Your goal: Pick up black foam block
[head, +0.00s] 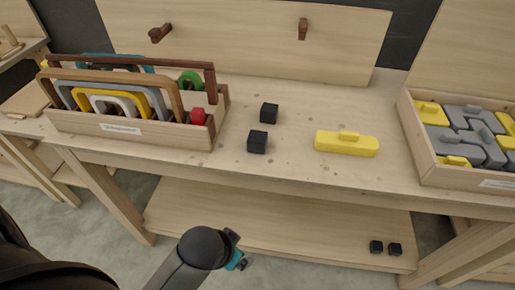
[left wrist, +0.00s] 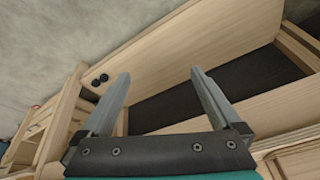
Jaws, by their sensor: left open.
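Two black foam blocks stand on the tabletop, one farther back (head: 269,112) and one nearer the front edge (head: 257,142). Two more small black blocks (head: 376,247) (head: 395,250) sit side by side on the lower shelf at the right. My left gripper (head: 240,262) is low in front of the table, apart from all the blocks; its fingers are hard to make out in the head view. In the left wrist view, the left gripper (left wrist: 161,76) is open with nothing between its fingers. Two small dark blocks (left wrist: 99,80) show beyond the left finger. My right gripper is not in view.
A wooden tray (head: 120,130) of coloured arches stands at the left of the tabletop. A box (head: 450,177) of grey and yellow pieces is at the right. The lower shelf (head: 270,225) is mostly clear.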

